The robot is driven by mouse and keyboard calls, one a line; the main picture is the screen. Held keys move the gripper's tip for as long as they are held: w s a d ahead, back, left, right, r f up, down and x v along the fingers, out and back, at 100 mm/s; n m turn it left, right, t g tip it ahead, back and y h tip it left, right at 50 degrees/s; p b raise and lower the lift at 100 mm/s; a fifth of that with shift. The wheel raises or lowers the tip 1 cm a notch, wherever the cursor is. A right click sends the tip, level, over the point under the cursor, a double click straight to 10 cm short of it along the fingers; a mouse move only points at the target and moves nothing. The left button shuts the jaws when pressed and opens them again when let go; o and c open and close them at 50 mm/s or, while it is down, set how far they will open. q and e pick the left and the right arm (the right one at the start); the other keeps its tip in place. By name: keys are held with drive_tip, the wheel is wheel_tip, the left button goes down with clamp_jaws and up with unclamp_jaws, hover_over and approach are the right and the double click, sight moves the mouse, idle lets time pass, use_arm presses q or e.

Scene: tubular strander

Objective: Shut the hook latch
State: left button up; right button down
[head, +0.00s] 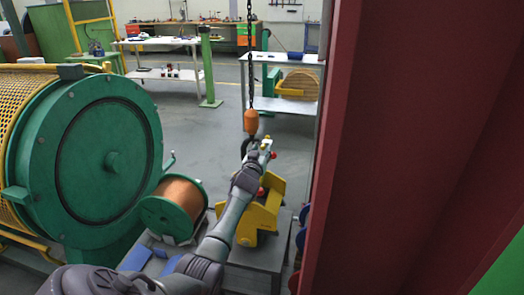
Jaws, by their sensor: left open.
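The hook hangs from a chain (250,60) under an orange block (251,122). The dark hook (246,144) shows just below the block, partly hidden by my left gripper and wrist. Its latch is too small and too covered for me to tell how it stands. My left gripper (267,147) is open, right beside the hook on its right side in the picture. I cannot tell whether it touches the hook or the latch. My right gripper is not in view.
A yellow frame (262,218) stands on a grey table (252,256) below the hook. A copper-wound spool (178,205) and a large green drum (90,160) are on the left. A red panel (420,120) blocks the right. Workbenches (160,40) stand behind open floor.

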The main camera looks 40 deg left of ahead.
use_arm(q)
drive_tip(key=shift+w+a, duration=0.15)
drive_tip(key=shift+w, duration=0.1)
clamp_jaws()
drive_tip(key=shift+f+m, duration=0.15)
drive_tip(key=shift+m, duration=0.15)
drive_tip(key=shift+s+a+f+m+b, duration=0.2)
drive_tip(key=shift+f+m+b, duration=0.65)
drive_tip(key=shift+m, duration=1.45)
drive_tip(key=shift+s+a+f+m+b, duration=0.15)
drive_tip(key=shift+a+f+m+b, duration=0.2)
drive_tip(key=shift+m+b, duration=1.45)
drive_tip(key=shift+s+a+f+m+b, duration=0.2)
drive_tip(key=shift+f+m+b, duration=0.4)
drive_tip(key=shift+m, duration=2.2)
